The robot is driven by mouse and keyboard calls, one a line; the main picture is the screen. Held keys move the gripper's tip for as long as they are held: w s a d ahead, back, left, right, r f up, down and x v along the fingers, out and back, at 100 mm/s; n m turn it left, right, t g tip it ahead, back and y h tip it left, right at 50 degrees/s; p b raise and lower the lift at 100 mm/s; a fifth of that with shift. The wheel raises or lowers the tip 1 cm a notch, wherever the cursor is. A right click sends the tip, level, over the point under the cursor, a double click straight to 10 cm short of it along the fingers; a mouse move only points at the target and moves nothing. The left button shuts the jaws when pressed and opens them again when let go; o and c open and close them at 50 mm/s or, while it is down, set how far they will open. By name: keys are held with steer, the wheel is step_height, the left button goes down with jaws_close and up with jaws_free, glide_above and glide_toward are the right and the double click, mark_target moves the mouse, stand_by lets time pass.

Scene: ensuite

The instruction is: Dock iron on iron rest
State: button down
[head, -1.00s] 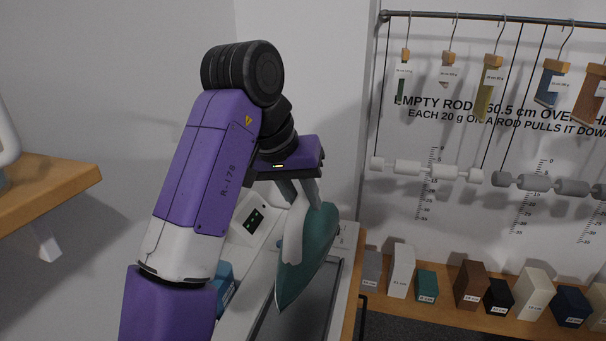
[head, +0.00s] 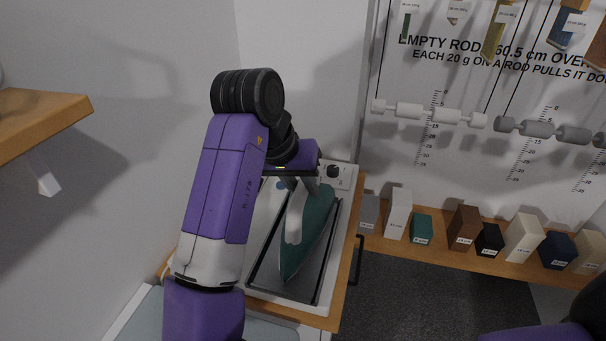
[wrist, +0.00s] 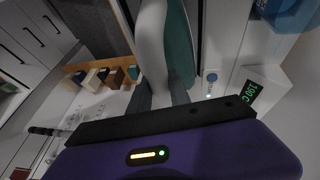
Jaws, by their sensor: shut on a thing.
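The iron has a green soleplate body (head: 310,225) and a pale grey handle. In the head view it hangs below my gripper (head: 300,182), tip toward the camera, over the iron rest. My gripper is shut on the iron's handle. The iron also shows in the wrist view (wrist: 178,45), running up from the fingers. The iron rest is a white base with a dark rectangular frame (head: 318,285) on a wooden-edged top. The iron appears over the framed area; I cannot tell whether it touches it.
A display (wrist: 253,92) shows in the wrist view. To the right, a wooden shelf (head: 400,246) carries several labelled blocks below hanging rods. A wooden wall shelf (head: 45,118) is at the left.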

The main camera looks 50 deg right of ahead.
steer(key=shift+f, duration=0.1)
steer(key=c, duration=1.2)
jaws_free()
steer(key=v, duration=1.2)
